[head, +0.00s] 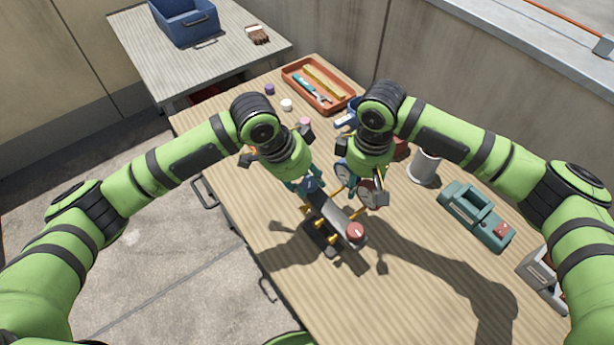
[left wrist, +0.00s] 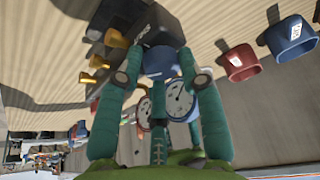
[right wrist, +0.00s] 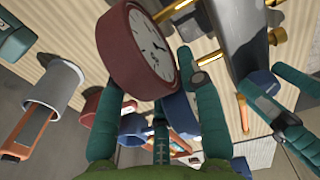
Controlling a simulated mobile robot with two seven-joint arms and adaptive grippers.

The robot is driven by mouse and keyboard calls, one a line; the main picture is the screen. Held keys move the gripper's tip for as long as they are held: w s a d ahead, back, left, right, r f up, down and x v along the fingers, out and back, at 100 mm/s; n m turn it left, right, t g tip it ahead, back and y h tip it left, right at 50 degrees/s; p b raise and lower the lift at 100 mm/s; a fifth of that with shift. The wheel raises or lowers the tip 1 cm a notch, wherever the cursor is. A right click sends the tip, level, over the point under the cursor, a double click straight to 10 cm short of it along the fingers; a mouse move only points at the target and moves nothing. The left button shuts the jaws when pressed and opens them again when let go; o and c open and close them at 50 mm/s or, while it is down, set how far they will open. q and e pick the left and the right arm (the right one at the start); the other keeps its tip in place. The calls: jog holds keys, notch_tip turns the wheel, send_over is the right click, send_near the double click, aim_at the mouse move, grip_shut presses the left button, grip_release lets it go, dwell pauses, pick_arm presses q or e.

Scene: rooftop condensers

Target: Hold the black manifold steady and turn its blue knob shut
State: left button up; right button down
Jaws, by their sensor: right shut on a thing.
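The black manifold (head: 323,208) lies on the table with brass fittings and a red knob (head: 356,232) at its near end. Its black body (left wrist: 160,22) shows in the left wrist view, with the blue knob (left wrist: 159,62) at its end. My left gripper (head: 306,186) is open, its teal fingers on either side of the blue knob; I cannot tell whether they touch it. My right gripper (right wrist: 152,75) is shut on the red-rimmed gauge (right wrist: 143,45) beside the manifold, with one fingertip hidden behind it. A blue-rimmed gauge (head: 342,172) stands behind.
An orange tray (head: 286,73) with tools and small caps lie at the back. A blue crate (head: 184,22) is on another table. The table front is clear.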

pick_arm(q)
jog(key=shift+w+d+r+m, duration=0.1)
jog(key=shift+w+r+m, duration=0.1)
jog(key=shift+m, duration=0.2)
dwell(0.5)
jog(key=shift+m, duration=0.3)
jog(key=shift+w+d+m+g, duration=0.1)
jog(key=shift+m+g, duration=1.1)
jog(key=shift+m, duration=1.2)
jog(key=o, duration=1.1)
jog(key=shift+c, duration=0.2)
jog(key=shift+a, duration=0.2)
jog(key=v, duration=1.2)
